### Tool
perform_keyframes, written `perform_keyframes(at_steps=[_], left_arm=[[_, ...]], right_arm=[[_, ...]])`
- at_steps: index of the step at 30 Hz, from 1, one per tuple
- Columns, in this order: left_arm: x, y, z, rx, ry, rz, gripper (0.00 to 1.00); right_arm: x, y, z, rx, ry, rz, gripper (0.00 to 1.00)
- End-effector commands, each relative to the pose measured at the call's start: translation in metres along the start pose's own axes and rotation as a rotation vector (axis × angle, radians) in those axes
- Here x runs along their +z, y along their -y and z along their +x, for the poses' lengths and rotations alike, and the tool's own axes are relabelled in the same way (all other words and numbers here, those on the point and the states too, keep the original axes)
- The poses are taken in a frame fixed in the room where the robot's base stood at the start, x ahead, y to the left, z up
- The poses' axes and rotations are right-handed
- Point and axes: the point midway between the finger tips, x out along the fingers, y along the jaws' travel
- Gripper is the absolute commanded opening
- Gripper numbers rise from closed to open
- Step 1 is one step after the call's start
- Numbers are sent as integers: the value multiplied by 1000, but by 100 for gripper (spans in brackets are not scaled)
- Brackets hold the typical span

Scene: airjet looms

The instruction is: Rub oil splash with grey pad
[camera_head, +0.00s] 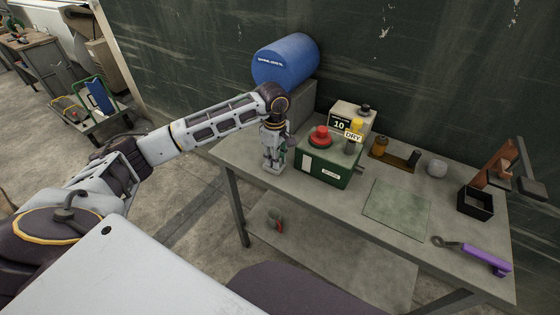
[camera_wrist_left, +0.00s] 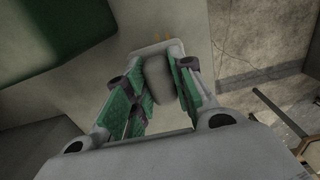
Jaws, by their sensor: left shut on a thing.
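My left gripper (camera_head: 274,165) points down at the left end of the workbench, just left of the green box. In the left wrist view its green-lined fingers (camera_wrist_left: 160,92) are closed on a grey, rounded block that looks like the grey pad (camera_wrist_left: 157,78). In the head view the pad is hidden by the gripper. No other oil splash can be made out. My right gripper is not in view.
The workbench (camera_head: 335,200) carries a green box with a red button (camera_head: 320,137), a blue drum (camera_head: 286,60) behind, a greenish mat (camera_head: 397,209), a black open box (camera_head: 475,202) and a purple-handled tool (camera_head: 485,260). Bare tabletop lies in front of the green box.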

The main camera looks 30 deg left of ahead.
Motion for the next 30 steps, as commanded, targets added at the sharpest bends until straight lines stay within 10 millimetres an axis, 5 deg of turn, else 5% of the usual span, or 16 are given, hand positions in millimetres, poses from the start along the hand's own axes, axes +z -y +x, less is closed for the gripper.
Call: perform_keyframes(at_steps=[8,12,30], left_arm=[[-3,0,0,0,-1,-2,0],[-3,0,0,0,-2,-3,0],[-33,0,2,0,-3,-5,0]], right_arm=[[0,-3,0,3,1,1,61],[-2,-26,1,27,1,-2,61],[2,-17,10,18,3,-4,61]])
